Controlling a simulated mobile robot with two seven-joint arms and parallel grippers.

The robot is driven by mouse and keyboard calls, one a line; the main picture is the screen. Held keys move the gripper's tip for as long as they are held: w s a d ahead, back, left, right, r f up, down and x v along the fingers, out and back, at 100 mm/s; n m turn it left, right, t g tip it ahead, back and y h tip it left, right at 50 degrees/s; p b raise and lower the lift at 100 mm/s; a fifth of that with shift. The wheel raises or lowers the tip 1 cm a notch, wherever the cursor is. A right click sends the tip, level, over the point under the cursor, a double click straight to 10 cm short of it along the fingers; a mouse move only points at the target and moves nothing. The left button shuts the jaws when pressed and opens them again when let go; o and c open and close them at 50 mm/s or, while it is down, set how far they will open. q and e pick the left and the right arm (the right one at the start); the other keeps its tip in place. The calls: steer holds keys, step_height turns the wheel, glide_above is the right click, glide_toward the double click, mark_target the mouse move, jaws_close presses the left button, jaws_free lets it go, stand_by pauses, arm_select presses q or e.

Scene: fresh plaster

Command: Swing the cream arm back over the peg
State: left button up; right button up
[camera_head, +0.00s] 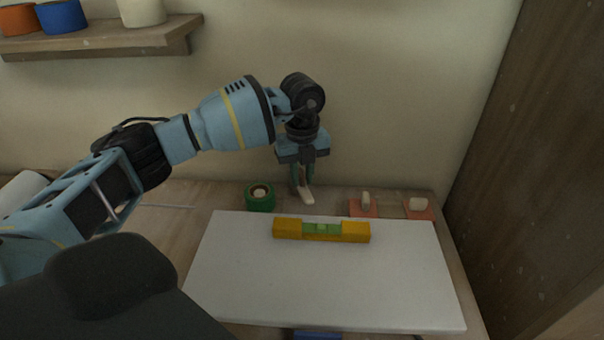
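A green ring (260,203) stands on the table behind the white board, with a pale round peg top (260,190) showing in its middle. A small cream piece (307,197), which looks like the cream arm, lies to the right of the ring, clear of the peg. My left gripper (302,188) points down right at the cream piece, its fingertips close together. The fingers partly hide the piece, and I cannot tell whether they grip it. My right gripper is out of view.
A yellow spirit level (283,230) lies on the white board (320,285). An orange base with cream blocks (390,209) stands behind the board at right. A shelf (100,40) with pots is at upper left. A wooden panel (535,170) bounds the right side.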

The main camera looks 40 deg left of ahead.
arm_select(q)
jaws_close()
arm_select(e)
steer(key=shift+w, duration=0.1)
arm_select(q)
steer(key=shift+s+a+r+m+p, duration=0.1)
steer(key=shift+s+a+m+p, duration=0.15)
steer(key=shift+m+p, duration=0.2)
steer(key=m, duration=0.1)
steer(key=s+a+m+p, duration=0.1)
steer(key=m, duration=0.1)
steer(key=a+m, duration=0.1)
steer(key=m, duration=0.1)
steer(key=shift+s+p, duration=0.25)
steer(key=shift+p, duration=0.05)
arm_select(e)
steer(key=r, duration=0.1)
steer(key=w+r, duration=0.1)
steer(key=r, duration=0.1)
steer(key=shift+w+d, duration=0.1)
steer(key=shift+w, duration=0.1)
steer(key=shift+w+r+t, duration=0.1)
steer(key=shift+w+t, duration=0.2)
